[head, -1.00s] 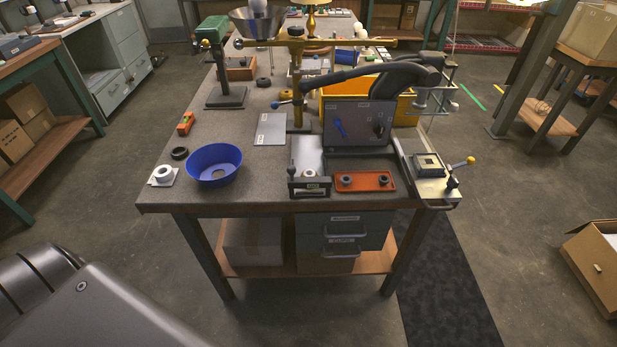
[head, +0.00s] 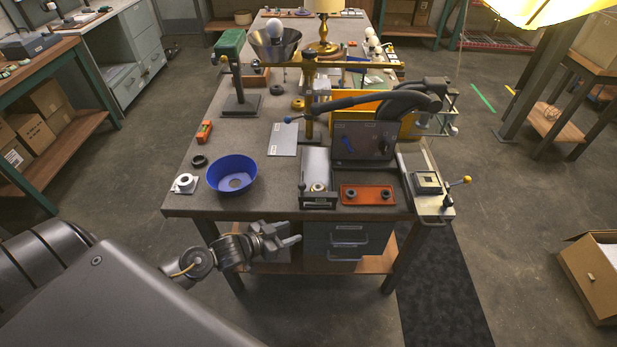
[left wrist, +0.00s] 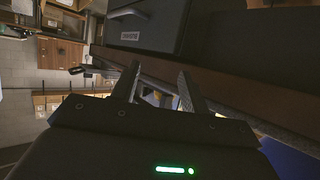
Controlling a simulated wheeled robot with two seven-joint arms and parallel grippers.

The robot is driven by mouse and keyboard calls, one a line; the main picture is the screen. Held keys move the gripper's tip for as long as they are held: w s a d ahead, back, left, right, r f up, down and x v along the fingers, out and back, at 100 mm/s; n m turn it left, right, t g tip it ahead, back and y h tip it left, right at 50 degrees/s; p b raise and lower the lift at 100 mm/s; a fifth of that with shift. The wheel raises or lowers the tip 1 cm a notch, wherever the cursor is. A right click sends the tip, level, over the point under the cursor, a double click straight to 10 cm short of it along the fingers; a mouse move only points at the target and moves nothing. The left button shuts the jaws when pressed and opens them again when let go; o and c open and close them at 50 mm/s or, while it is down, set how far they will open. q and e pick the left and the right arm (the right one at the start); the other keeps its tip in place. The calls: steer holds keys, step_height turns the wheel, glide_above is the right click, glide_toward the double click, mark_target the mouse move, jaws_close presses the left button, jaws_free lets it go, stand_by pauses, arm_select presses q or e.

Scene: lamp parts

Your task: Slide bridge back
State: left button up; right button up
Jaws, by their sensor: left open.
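A brass post (head: 310,95) with a long horizontal brass bar (head: 362,65) stands over the middle of the bench; this looks like the bridge, but I cannot be sure. A metal cone (head: 274,46) with a white bulb shows behind the bar's left part. My left gripper (head: 299,232) is open and empty, in front of and below the bench's front edge, well away from the bar. Its open fingers also show in the left wrist view (left wrist: 160,88). My right gripper is not in view.
A blue bowl (head: 232,175), an orange tray (head: 367,195) and a grey panel box (head: 362,143) stand along the bench front. A green stand (head: 231,70) is at the left. Drawers (head: 340,240) hang under the bench, behind my left gripper.

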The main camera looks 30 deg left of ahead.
arm_select(q)
step_height(320, 180, up, 5)
steer(key=w+m+h, duration=0.1)
steer(key=h, duration=0.1)
steer(key=m+h, duration=0.3)
steer(key=h, duration=0.4)
glide_toward(304, 183)
steer(key=w, duration=0.1)
steer(key=shift+g, duration=0.4)
steer(key=p+x, duration=0.3)
steer(key=x, duration=0.6)
steer(key=shift+d+f, duration=0.15)
steer(key=shift+d, duration=0.1)
steer(key=shift+w+d+f+p, duration=0.15)
steer(key=shift+w+d+p, duration=0.25)
steer(key=shift+d, duration=0.15)
steer(key=shift+c, duration=0.4)
steer(key=c, duration=0.7)
jaws_close()
